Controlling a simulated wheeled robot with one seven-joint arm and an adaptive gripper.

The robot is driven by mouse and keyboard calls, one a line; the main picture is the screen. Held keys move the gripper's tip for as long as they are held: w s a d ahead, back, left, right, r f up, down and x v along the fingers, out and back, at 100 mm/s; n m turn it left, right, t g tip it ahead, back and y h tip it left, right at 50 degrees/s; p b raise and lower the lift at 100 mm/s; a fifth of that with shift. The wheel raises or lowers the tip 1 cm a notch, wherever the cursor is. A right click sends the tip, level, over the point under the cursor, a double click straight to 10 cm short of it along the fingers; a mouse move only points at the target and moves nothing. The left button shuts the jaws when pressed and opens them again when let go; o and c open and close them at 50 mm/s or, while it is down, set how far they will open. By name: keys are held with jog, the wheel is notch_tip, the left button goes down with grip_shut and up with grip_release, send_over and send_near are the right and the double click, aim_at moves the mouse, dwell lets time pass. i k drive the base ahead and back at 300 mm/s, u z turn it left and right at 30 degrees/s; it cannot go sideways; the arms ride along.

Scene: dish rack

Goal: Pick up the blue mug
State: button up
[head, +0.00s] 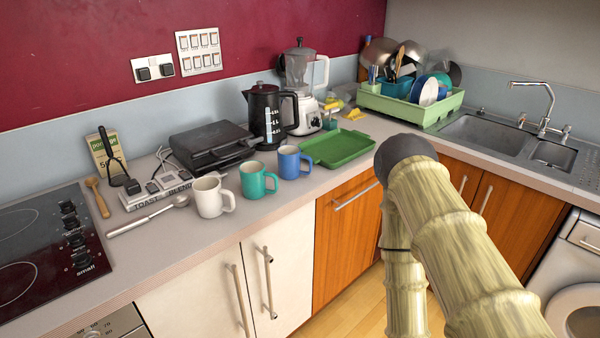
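The blue mug (289,162) stands upright on the grey worktop, its handle pointing right. It is the rightmost of three mugs in a row. To its left stand a teal mug (254,180) and a white mug (208,197), also upright with handles to the right. My arm fills the lower right of the head view, in front of the orange cupboards and apart from the mugs. My gripper is not visible in this view.
A green tray (338,160) lies right of the blue mug. A black kettle (262,118), a blender (300,75) and a black grill (208,138) stand behind. A green dish rack (385,104) is beside the sink (482,134). The worktop's front edge is clear before the mugs.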

aim_at(295, 164)
jog(key=u, duration=0.05)
jog(key=k, duration=1.1)
jog(key=u, duration=0.55)
jog(key=i, duration=1.7)
jog(key=z, duration=0.55)
